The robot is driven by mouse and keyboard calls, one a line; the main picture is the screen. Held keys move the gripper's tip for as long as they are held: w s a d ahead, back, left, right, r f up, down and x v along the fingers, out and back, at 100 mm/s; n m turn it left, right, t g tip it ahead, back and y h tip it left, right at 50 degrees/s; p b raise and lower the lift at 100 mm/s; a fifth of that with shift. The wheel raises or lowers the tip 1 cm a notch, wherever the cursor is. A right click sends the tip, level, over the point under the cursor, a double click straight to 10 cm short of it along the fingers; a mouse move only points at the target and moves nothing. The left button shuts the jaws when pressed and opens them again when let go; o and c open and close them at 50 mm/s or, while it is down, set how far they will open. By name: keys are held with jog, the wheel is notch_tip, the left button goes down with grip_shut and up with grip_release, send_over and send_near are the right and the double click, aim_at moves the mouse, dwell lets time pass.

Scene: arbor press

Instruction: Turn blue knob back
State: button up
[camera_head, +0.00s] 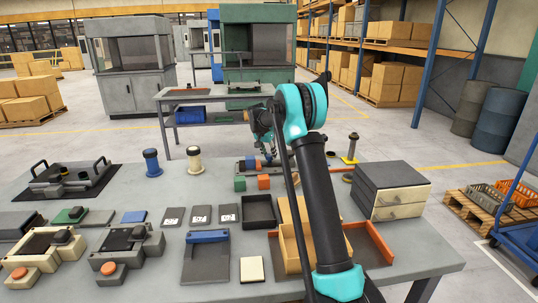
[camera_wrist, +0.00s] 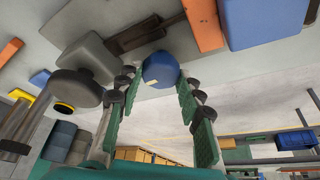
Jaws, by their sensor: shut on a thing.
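The blue knob (camera_wrist: 160,70) shows in the wrist view as a round blue piece with a small pale mark on it. My gripper (camera_wrist: 158,88) has its green-padded fingers on either side of the knob and is shut on it. In the head view my gripper (camera_head: 268,157) reaches down over the low fixture at the back of the table. My arm and fingers cover much of the knob there, so its turn angle cannot be told.
Blue and cream spools (camera_head: 152,163) (camera_head: 195,160) stand to the left. A dark post with a yellow base (camera_head: 350,150) and a drawer box (camera_head: 392,190) stand right.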

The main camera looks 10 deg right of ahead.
jog(key=n+t+y, duration=0.1)
jog(key=n, duration=0.3)
jog(key=shift+d, duration=0.2)
jog(key=n+y, duration=0.1)
jog(key=n, duration=0.2)
jog(key=shift+n+y, duration=0.4)
jog(key=n+y, duration=0.1)
jog(key=n, duration=0.3)
jog(key=shift+d+y, duration=0.15)
jog(key=shift+y, duration=0.25)
jog(key=shift+n+g+y, duration=0.5)
jog(key=shift+n, duration=1.3)
jog(key=o, duration=1.2)
jog(key=shift+c, duration=0.2)
